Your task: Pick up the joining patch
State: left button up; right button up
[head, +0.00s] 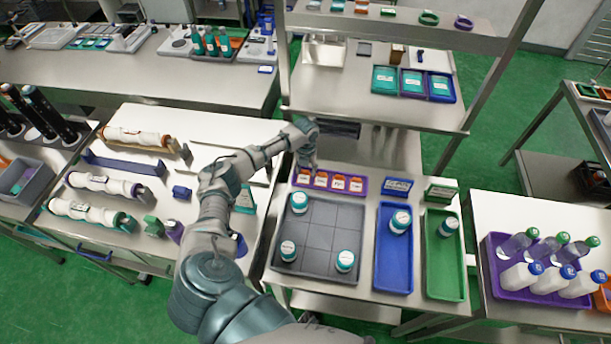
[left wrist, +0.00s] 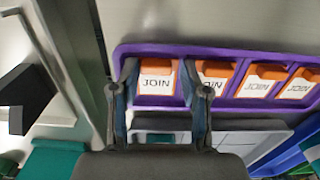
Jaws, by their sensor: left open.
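Several orange joining patches with white JOIN labels stand in a row in a purple tray (head: 330,192); the tray also shows in the left wrist view (left wrist: 180,105). The leftmost joining patch (left wrist: 157,80) shows between the fingers of my left gripper (left wrist: 159,72), with another patch (left wrist: 214,76) just right of the right finger. In the head view my left gripper (head: 306,168) is over the tray's left end, partly hiding the leftmost patch. It is open, and I cannot tell whether its fingers touch the patch. My right gripper is not in view.
A grey gridded tray (head: 318,240) with several teal-lidded jars lies in front of the purple tray. A blue tray (head: 394,270) and a green tray (head: 443,270) lie to its right. A raised metal shelf (head: 375,115) stands behind.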

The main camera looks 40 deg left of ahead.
pick_arm(q)
jog(key=shift+f, duration=0.2)
jog(key=shift+a, duration=0.3)
jog(key=shift+c, duration=0.5)
jog(key=shift+a, duration=0.1)
jog(key=c, duration=0.3)
jog(key=shift+c, duration=0.8)
jog(key=shift+d, duration=0.2)
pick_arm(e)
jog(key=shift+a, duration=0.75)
pick_arm(q)
jog(key=shift+d, duration=0.1)
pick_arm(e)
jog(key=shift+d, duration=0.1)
pick_arm(q)
jog(key=shift+r, duration=0.1)
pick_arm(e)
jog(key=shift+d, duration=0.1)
